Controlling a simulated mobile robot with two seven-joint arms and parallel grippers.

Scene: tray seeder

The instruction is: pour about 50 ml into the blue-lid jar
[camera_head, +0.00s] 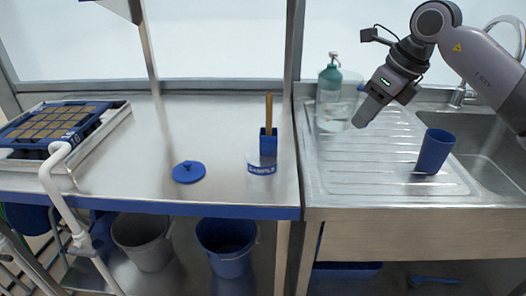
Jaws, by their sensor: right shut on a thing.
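A blue lid (188,172) with a small knob lies on the steel bench. To its right stands a low clear jar (262,169) with a blue "SAMPLE" band; no lid is on it. My right gripper (362,112) reaches in from the upper right, over the sink's drainboard. It is shut at the right side of a clear, see-through vessel (335,112), whose outline is faint. Whether the vessel touches the drainboard, and how much is in it, I cannot tell. My left gripper is out of view.
A blue cup (434,152) stands on the drainboard at right. A blue holder (268,142) with a wooden handle is just behind the jar. A seed tray (55,125) lies at left.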

